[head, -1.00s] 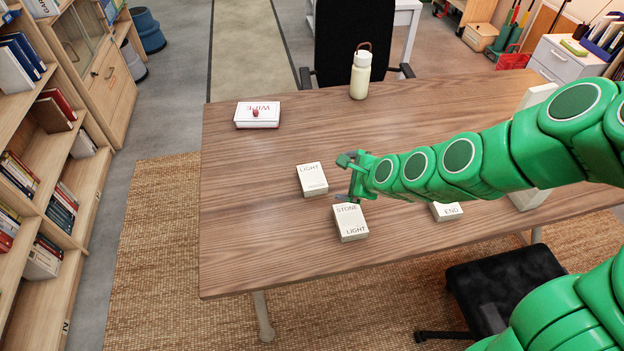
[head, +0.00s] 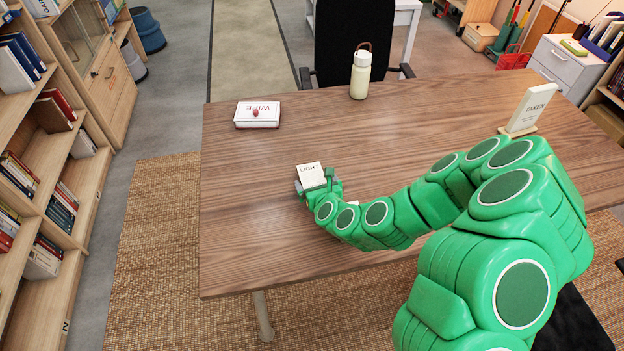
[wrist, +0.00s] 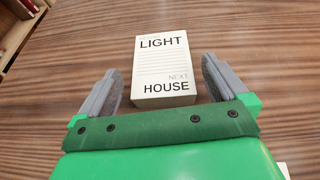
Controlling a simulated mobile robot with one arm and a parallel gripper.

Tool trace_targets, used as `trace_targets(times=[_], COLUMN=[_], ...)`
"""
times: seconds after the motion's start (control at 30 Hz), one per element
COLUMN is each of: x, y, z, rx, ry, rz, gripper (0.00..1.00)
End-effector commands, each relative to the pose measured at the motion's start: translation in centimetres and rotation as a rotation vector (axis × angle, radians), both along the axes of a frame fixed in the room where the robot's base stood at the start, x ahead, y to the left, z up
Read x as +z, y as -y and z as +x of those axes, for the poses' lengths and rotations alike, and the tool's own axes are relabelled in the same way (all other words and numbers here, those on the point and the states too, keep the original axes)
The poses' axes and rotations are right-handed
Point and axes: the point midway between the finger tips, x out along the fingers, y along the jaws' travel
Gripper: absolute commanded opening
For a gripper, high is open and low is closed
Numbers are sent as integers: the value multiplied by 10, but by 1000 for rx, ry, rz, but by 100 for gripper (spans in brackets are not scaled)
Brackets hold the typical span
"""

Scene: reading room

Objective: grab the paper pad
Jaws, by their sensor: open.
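The paper pad (wrist: 163,68) is a white block on the wooden table. My gripper (wrist: 166,80) is open. Its two grey fingers stand apart on either side of the pad's near end, with a gap on each side. In the head view my gripper (head: 314,188) is at the pad's near side.
A white wipes box (head: 257,115) and a cream bottle (head: 360,76) stand on the far part of the table (head: 255,220). A sign reading "TAKEN" (head: 530,108) stands at the right. My arm hides much of the near right tabletop.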

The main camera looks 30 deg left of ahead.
Motion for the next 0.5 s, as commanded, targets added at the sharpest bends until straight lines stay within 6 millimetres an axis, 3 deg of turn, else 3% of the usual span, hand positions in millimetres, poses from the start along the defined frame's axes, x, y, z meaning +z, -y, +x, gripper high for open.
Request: trace_targets(times=[0.5], x=[-15], y=[-11], z=[11], rx=[-46], ry=[-20], rz=[35], gripper=[100])
